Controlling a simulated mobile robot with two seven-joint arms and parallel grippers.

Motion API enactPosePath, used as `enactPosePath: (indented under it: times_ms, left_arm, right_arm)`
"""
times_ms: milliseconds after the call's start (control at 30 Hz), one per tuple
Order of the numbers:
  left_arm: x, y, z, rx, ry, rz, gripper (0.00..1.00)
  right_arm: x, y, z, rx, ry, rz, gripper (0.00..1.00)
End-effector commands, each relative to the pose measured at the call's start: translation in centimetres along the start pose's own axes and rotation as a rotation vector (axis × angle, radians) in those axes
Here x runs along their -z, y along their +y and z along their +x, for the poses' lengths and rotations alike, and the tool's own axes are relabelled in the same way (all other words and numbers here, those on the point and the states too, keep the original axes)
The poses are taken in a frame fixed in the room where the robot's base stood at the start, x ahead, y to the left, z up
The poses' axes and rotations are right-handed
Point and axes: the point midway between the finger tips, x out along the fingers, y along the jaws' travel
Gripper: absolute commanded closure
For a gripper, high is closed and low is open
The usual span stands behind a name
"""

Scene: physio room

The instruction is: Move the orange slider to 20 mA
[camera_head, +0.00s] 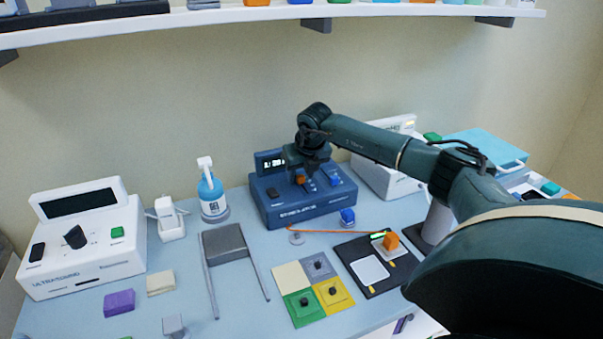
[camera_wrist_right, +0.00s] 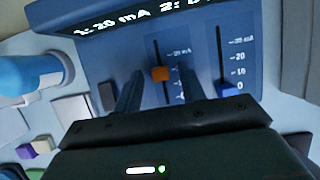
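The blue stimulation unit (camera_head: 290,208) stands at the back of the table. Its orange slider (camera_wrist_right: 160,73) is in the left slot, partway up, and also shows in the head view (camera_head: 300,179). The display (camera_wrist_right: 125,20) reads "1: 20 mA"; its channel 2 reading is cut off. My right gripper (camera_wrist_right: 161,78) is open, with one dark finger on each side of the orange slider and visible gaps between. In the head view it hangs over the unit's panel (camera_head: 312,168). The blue slider (camera_wrist_right: 228,90) sits at the bottom of the right slot. My left gripper is not in view.
A white device (camera_head: 385,180) is close on the right. Colored pads (camera_head: 300,308) and a black board (camera_head: 385,275) lie in front. A shelf (camera_head: 270,14) runs above.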

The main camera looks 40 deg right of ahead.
Motion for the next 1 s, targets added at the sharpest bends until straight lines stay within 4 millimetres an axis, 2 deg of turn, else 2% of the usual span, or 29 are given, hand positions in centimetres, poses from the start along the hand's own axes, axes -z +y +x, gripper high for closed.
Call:
enactPosePath:
  times_ms: [167,400,600,767,1000]
  left_arm:
    - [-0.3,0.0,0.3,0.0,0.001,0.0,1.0]
    - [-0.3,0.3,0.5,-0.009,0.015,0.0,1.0]
    - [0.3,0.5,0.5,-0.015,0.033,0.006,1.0]
    - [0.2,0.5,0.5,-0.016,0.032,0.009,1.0]
    - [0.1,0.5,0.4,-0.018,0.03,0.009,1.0]
  right_arm:
    - [-0.1,-0.1,-2.8,0.0,-0.005,-0.001,0.6]
    - [-0.1,0.0,-8.3,-0.001,-0.006,0.0,0.6]
    - [-0.1,0.0,-11.5,-0.001,-0.004,0.0,0.6]
    - [0.0,0.0,-12.7,0.0,-0.002,0.0,0.6]
    - [0.0,0.0,-12.8,0.0,-0.001,0.0,0.6]
